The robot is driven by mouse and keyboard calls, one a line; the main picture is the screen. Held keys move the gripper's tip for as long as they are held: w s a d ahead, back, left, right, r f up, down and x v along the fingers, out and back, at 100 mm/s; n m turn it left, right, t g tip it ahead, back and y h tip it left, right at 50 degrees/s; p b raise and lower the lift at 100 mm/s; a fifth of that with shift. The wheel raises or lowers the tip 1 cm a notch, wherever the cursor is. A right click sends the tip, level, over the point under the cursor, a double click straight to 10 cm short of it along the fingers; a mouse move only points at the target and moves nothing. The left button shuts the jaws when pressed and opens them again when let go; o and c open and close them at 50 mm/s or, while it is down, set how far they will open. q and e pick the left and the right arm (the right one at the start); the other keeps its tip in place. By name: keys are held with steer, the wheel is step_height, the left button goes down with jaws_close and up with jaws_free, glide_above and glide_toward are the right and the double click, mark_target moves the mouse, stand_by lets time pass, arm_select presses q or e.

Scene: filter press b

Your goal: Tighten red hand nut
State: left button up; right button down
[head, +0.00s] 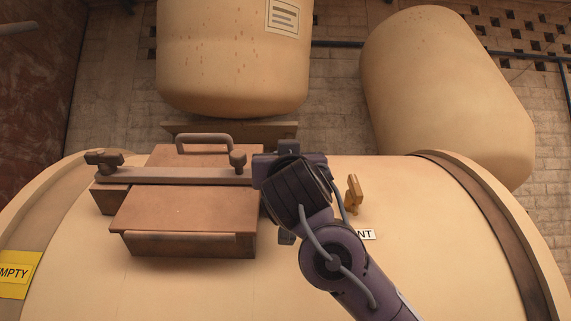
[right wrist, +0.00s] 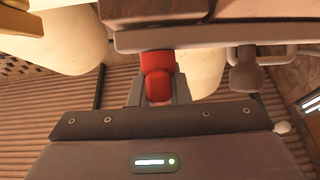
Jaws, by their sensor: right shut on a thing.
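The red hand nut (right wrist: 158,68) shows in the right wrist view, just under the edge of a pale metal bar (right wrist: 215,36). My right gripper (right wrist: 157,88) has its two grey fingers on either side of the nut, shut on it. In the head view my right arm comes in from the lower right, and its wrist (head: 297,192) covers the right end of the clamp bar (head: 190,175), so the nut is hidden there. My left gripper is not in view.
A brown hatch box (head: 185,215) with a handle (head: 203,138) sits on the large cream tank (head: 430,255). A small brass lever (head: 353,194) stands right of my wrist. Two cream tanks stand behind.

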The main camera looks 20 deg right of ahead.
steer(key=c, duration=1.4)
jaws_free()
steer(key=shift+w, duration=0.1)
steer(key=shift+o, duration=0.2)
